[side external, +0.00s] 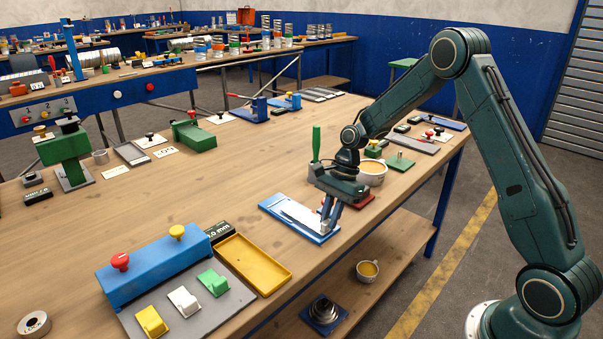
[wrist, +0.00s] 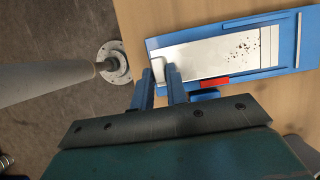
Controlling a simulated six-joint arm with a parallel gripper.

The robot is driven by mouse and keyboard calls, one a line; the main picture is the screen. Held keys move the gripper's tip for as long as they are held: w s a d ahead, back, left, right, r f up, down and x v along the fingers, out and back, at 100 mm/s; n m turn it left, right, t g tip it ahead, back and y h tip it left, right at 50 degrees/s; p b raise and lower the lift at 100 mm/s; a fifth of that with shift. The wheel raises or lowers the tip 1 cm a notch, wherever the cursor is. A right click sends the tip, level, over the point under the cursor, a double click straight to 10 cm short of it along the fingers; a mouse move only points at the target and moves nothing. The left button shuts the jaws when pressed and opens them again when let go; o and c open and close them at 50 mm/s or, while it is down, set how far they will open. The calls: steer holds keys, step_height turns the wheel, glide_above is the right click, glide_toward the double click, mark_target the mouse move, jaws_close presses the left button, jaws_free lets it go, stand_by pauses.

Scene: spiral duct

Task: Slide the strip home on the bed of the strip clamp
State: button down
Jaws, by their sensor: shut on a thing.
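The strip clamp's blue bed (side external: 272,205) lies flat near the table's front edge. It also shows in the wrist view (wrist: 290,25). The pale metal strip (wrist: 205,58) lies along the bed, with dark specks near its right end; it also shows in the side view (side external: 301,214). My gripper (wrist: 160,75) is shut on the strip at its left end, where a small raised part shows between the fingers. In the side view my gripper (side external: 328,222) reaches down at the bed's near right end. The fingers partly hide the grip.
A red block (wrist: 214,82) sits at the bed's edge. A yellow tray (side external: 254,263) and a blue block with red and yellow knobs (side external: 155,268) stand to the left. A cup (side external: 372,172) stands behind my gripper. Bare tabletop lies left of the bed.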

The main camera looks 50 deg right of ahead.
mark_target(314, 222)
steer(key=shift+w+f, duration=0.1)
steer(key=shift+w, duration=1.65)
steer(key=shift+w+f, duration=0.15)
steer(key=shift+w, duration=0.2)
steer(key=c, duration=0.7)
jaws_free()
steer(key=shift+c, duration=0.2)
steer(key=shift+r, duration=0.2)
steer(key=shift+r, duration=3.35)
